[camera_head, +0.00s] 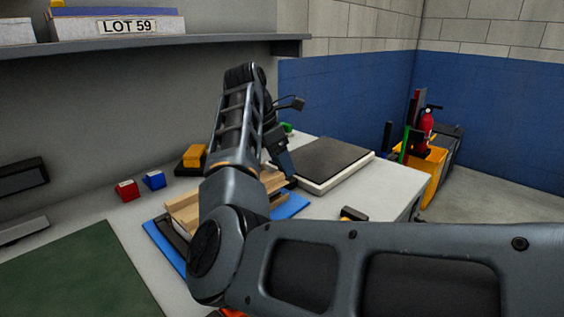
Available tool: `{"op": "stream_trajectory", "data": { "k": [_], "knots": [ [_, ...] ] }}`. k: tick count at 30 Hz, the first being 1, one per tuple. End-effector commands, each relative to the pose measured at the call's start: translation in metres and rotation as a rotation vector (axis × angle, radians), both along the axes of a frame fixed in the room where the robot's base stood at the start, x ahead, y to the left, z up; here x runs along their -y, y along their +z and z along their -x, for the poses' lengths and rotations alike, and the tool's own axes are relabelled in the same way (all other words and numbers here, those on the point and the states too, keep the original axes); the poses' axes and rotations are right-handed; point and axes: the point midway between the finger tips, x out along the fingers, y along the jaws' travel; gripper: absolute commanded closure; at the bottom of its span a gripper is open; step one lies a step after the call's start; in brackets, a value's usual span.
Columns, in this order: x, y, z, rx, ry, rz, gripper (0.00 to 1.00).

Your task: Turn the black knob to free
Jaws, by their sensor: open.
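My gripper (286,178) points down at the far side of a wooden piece (184,212), partly hidden behind my own arm. Its fingertips are small and hard to make out, with no held thing visible. The wooden piece lies on a blue base (290,206) on the table. I cannot make out a black knob for certain; my arm covers much of the wooden piece and the base. A small black and yellow item (353,214) shows at the table's near right, partly hidden by my arm.
A dark slab on a white base (372,155) lies right of my gripper. A red block (127,191), a blue block (153,180) and a yellow-and-black item (194,157) stand at left. A green mat (85,275) lies front left. A shelf (150,43) hangs above.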

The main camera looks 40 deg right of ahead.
Motion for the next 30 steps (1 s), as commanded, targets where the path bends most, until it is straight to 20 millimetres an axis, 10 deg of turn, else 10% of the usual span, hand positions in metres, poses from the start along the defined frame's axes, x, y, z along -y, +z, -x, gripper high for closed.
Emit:
{"op": "stream_trajectory", "data": {
  "k": [11,30],
  "knots": [
    [0.0033,-0.0077,0.0012,0.0,0.0,0.001,0.33],
    [0.0033,-0.0076,0.0014,0.0,0.0,0.001,0.88]
  ]
}}
